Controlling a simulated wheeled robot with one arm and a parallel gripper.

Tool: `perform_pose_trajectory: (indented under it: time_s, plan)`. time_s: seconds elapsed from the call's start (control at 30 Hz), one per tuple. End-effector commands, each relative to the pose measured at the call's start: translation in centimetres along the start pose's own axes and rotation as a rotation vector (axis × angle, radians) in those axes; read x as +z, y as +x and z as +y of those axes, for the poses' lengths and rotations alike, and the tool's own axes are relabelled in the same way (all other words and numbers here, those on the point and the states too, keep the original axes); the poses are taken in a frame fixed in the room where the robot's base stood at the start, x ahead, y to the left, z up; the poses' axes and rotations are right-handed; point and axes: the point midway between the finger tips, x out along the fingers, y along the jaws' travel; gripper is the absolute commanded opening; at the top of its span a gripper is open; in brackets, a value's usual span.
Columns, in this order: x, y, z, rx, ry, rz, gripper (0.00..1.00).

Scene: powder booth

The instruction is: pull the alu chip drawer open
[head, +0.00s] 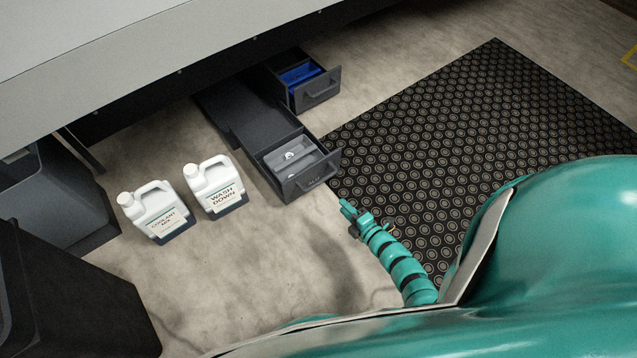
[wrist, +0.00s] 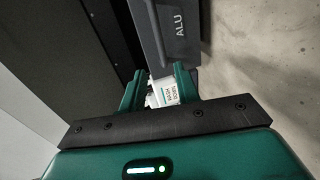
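The alu chip drawer (head: 312,177) stands pulled out from under the machine, its inside showing a grey bin with a small white round thing. Its dark front with the ALU label (wrist: 181,30) shows in the wrist view, with a bar handle (wrist: 152,30) along it. My gripper (head: 346,207) is just in front of and below the drawer front in the head view. In the wrist view my gripper (wrist: 160,86) has its fingers apart with nothing between them; they are near the handle's end. Whether a finger touches the front I cannot tell.
A second drawer (head: 318,90) with a blue bin stands out behind. Two white jugs, coolant mix (head: 154,208) and wash down (head: 214,185), stand on the floor to the left. Dark bins (head: 62,300) are at far left. A black mat (head: 500,120) covers the right floor.

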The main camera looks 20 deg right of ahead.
Motion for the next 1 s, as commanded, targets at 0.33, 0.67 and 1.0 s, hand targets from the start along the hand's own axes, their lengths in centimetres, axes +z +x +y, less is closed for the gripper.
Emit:
perform_pose_trajectory:
  time_s: [0.33,0.67,1.0]
  plan:
    - [0.0,6.8,-0.1,0.003,-0.001,0.000,0.32]
    - [0.0,12.2,-0.1,0.003,0.001,0.000,0.32]
    - [0.0,15.1,0.1,0.002,-0.001,0.000,0.32]
